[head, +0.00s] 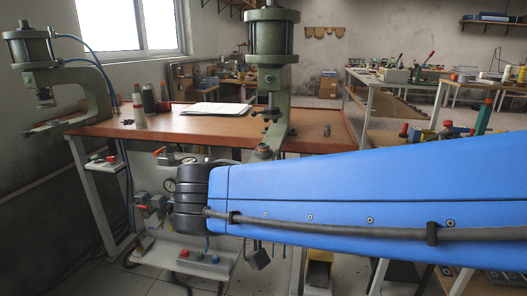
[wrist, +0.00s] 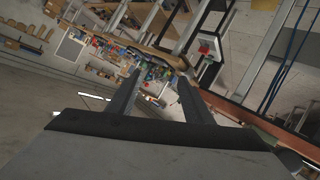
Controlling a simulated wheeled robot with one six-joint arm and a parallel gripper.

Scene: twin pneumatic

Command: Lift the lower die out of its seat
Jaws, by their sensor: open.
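Two green pneumatic presses stand at the brown-topped bench (head: 215,122). The nearer press (head: 271,50) is in the middle of the head view, its ram pointing down over its lower arm. A small brownish round piece, apparently the lower die (head: 264,147), sits on the end of that lower arm; its base and seat cannot be made out. My gripper (wrist: 160,82) shows in the wrist view with two dark fingers apart and nothing between them. The lower die cannot be made out in the wrist view. In the head view my blue arm crosses the lower right and hides my fingers.
The second press (head: 85,88) is at the left. Spools, bottles and an open book (head: 217,108) lie on the bench, with a small metal piece (head: 327,130) near its right side. Gauges, valves and a button box (head: 200,257) are below. Cluttered benches stand behind.

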